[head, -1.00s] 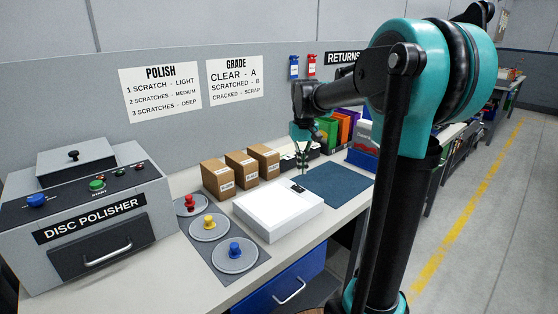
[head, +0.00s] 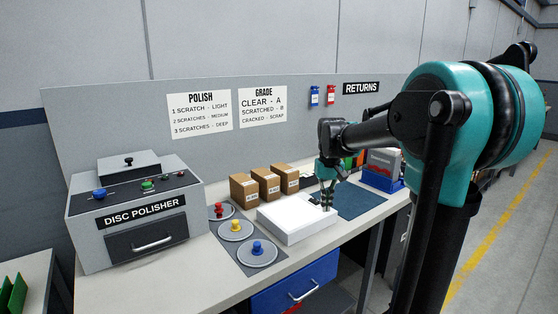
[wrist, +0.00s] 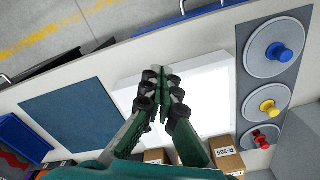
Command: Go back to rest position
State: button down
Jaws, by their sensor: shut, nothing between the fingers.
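My gripper (head: 327,194) hangs over the bench, pointing down beside the right end of the white box-like block (head: 292,222). In the wrist view my gripper (wrist: 163,74) has its fingertips together with nothing between them, and the white block (wrist: 205,90) lies beneath and to the right. My arm reaches in from the right in the head view.
The disc polisher (head: 138,210) stands left on the bench. Discs with red, yellow and blue knobs (head: 257,247) lie before several cardboard boxes (head: 243,190). A dark blue mat (head: 362,200) lies right of the block. A blue drawer (head: 295,284) is below.

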jog(key=s+d+f+t, duration=0.2)
jog(key=s+f, duration=0.7)
jog(key=s, duration=0.1)
jog(key=s+d+f+m+t, duration=0.1)
jog(key=s+f+t, duration=0.1)
jog(key=s+f, duration=0.6)
jog(key=s, duration=0.3)
jog(key=shift+d+f, duration=0.35)
jog(key=shift+d, duration=0.05)
